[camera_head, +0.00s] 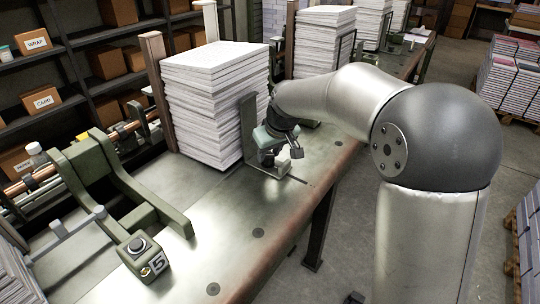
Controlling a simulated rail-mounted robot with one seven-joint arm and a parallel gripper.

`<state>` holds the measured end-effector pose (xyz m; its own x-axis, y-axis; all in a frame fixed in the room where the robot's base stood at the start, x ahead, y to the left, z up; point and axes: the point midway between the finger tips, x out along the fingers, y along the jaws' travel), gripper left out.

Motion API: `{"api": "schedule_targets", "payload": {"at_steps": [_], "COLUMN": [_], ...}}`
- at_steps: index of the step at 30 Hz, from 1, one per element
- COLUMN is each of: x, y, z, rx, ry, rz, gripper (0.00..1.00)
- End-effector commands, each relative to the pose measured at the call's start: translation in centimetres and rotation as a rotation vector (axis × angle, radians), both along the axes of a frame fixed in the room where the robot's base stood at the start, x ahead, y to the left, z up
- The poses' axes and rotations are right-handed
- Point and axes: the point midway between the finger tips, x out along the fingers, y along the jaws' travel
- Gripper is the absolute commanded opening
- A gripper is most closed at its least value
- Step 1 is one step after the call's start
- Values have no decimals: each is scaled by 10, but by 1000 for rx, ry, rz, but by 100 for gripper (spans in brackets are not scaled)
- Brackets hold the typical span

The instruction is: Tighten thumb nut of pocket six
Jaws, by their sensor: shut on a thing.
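My arm reaches from the right to the bench, and my gripper (275,158) is low beside the front right corner of a tall white paper stack (208,105). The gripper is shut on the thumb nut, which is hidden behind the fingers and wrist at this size. A green upright plate (248,128) stands between the stack and my gripper. A small pale block shows beside the fingers, on a metal base plate (268,185). No number six can be read here.
More paper stacks (322,42) line the bench behind. The bench top (225,245) in front is clear. Shelves with cartons (40,100) stand at left.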

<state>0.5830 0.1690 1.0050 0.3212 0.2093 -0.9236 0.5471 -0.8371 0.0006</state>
Motion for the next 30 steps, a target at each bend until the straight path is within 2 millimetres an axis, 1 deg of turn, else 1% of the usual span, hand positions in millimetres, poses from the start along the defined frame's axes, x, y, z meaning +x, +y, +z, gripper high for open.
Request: {"api": "schedule_targets", "payload": {"at_steps": [6, 15, 21, 30], "x": [-1, -1, -1, -1], "y": [3, 5, 5, 5], "z": [0, 0, 0, 1], "rx": [-1, 1, 1, 1], "ry": [-3, -4, -2, -1], "rz": [-201, -448, -564, -647], "gripper": [11, 11, 11, 11]}}
